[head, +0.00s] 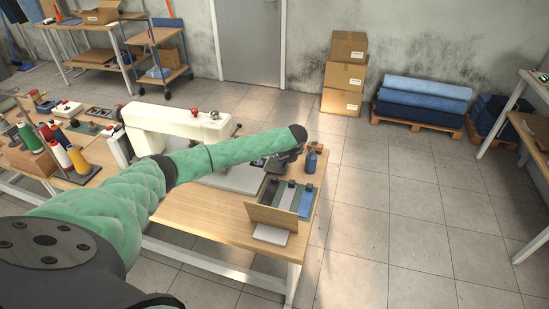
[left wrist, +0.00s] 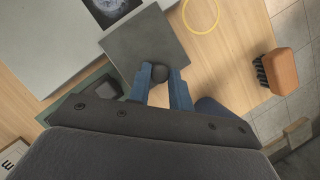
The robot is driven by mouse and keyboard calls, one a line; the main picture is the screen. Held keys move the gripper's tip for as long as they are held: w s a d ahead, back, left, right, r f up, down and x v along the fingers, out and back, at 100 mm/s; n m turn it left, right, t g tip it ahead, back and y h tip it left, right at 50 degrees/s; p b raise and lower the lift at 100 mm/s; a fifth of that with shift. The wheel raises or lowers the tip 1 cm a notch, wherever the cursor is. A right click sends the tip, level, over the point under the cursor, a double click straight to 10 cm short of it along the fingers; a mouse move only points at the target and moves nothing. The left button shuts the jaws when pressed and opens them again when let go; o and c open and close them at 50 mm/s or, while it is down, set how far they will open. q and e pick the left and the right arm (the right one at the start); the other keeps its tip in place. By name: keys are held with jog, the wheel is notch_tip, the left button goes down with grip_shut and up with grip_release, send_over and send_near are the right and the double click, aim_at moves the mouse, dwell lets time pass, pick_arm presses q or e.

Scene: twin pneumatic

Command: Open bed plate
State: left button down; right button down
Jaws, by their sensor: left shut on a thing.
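The white sewing machine (head: 180,122) stands on the wooden table, partly behind my left arm. In the left wrist view, a grey square plate (left wrist: 135,45), which looks like the bed plate, lies beside the larger pale machine bed (left wrist: 55,40). A dark round knob (left wrist: 160,72) sits near the plate's edge. My left gripper (left wrist: 160,82) is shut on this knob, one blue finger on each side. In the head view my left gripper (head: 286,164) is at the machine's right end, and my arm hides the plate there. My right gripper is not in view.
A brush with a brown block (left wrist: 283,70) stands near the table's edge, and a yellow ring (left wrist: 201,14) lies on the wood. Thread cones (head: 77,158) stand at the left.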

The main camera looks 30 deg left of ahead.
pick_arm(q)
jog(key=shift+d, duration=0.2)
jog(key=c, duration=1.3)
grip_release()
jog(key=shift+d+r, duration=0.1)
jog(key=shift+r, duration=0.1)
jog(key=shift+d+r+b, duration=0.15)
jog(key=shift+r+b, duration=0.15)
jog(key=shift+b, duration=0.05)
jog(key=b+v, duration=0.2)
jog(key=v, duration=0.4)
jog(key=shift+s+d+r, duration=0.1)
jog(key=shift+s+r, duration=0.05)
jog(key=shift+r, duration=0.2)
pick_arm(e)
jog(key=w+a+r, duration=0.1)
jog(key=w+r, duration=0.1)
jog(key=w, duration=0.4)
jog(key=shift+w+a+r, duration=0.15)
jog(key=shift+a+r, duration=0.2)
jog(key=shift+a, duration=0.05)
